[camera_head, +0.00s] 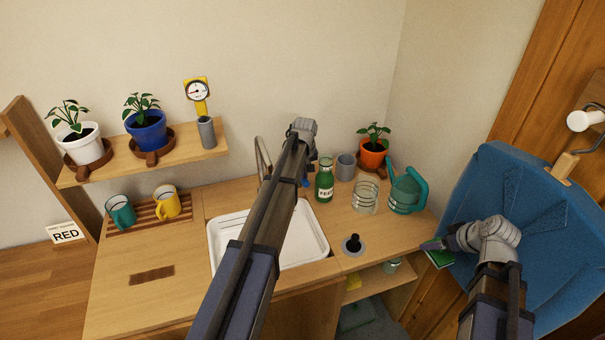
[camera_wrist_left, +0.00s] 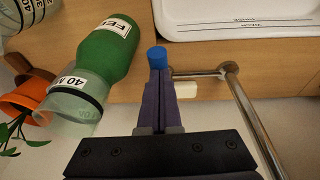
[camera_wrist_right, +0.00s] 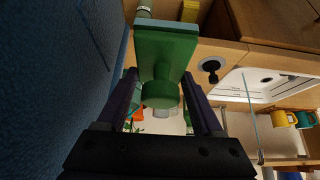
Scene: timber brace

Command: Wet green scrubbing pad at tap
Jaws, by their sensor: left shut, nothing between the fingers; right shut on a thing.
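The green scrubbing pad (camera_head: 440,259) is in my right gripper (camera_head: 436,246), at the right end of the counter, well to the right of the sink. The right wrist view shows the pad (camera_wrist_right: 165,48) and its round green grip (camera_wrist_right: 160,95) between the fingers. The metal tap (camera_head: 262,160) rises behind the white sink (camera_head: 318,237); its pipe also shows in the left wrist view (camera_wrist_left: 245,110). My left gripper (camera_wrist_left: 158,72) is shut and empty, its tips at a blue knob (camera_wrist_left: 157,56) beside the tap; I cannot tell if they touch. My left arm hides part of the sink.
A green bottle (camera_head: 325,182), grey cup (camera_head: 346,166), glass jar (camera_head: 366,197) and teal watering can (camera_head: 406,190) crowd the counter right of the sink. A black plunger-like knob (camera_head: 353,244) stands at its front. A large blue panel (camera_head: 535,250) is close behind my right gripper.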

